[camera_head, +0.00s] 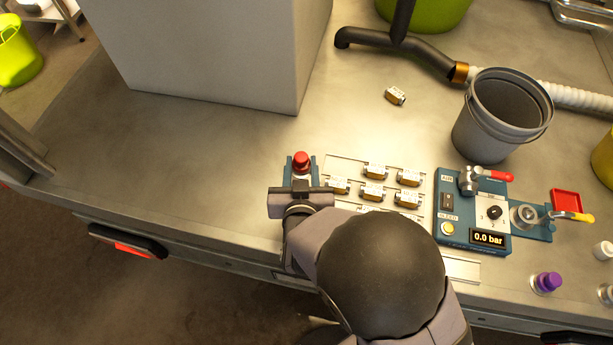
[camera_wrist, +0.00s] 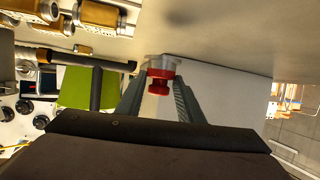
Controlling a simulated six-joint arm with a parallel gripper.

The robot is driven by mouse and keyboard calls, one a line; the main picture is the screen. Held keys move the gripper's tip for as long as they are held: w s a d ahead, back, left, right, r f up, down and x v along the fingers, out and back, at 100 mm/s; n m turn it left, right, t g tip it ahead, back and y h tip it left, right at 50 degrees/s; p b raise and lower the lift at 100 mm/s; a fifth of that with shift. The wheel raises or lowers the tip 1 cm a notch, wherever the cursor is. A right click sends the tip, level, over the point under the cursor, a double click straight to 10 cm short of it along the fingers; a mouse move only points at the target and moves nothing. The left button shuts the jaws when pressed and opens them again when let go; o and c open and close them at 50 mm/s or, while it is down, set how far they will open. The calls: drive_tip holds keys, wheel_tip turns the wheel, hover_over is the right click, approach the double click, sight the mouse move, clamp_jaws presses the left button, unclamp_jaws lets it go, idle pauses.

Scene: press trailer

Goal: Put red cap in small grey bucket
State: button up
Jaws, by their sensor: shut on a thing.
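The red cap (camera_head: 301,160) is near the front edge of the bench, between the two teal fingers of my gripper (camera_head: 301,172). In the wrist view the red cap (camera_wrist: 159,80) sits between the fingers of my gripper (camera_wrist: 158,92), which are shut on it. A silver round part (camera_wrist: 163,60) shows right at the cap's far end; I cannot tell whether the cap is still joined to it. The small grey bucket (camera_head: 484,137) stands upright on the bench to the right and further back, apart from my gripper. Its visible inside looks empty.
Several brass fittings (camera_head: 373,192) lie on a rack right of my gripper. A blue valve panel (camera_head: 455,235) with levers stands between it and the bucket's near side. A dark pipe (camera_head: 420,52) and hose lie behind. A large grey box (camera_head: 215,60) stands back left.

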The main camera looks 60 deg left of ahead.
drive_tip(key=shift+f, duration=0.55)
drive_tip(key=shift+f, duration=0.1)
drive_tip(key=shift+f, duration=1.95)
drive_tip(key=shift+f, duration=0.1)
drive_tip(key=shift+f, duration=0.1)
drive_tip(key=o, duration=1.1)
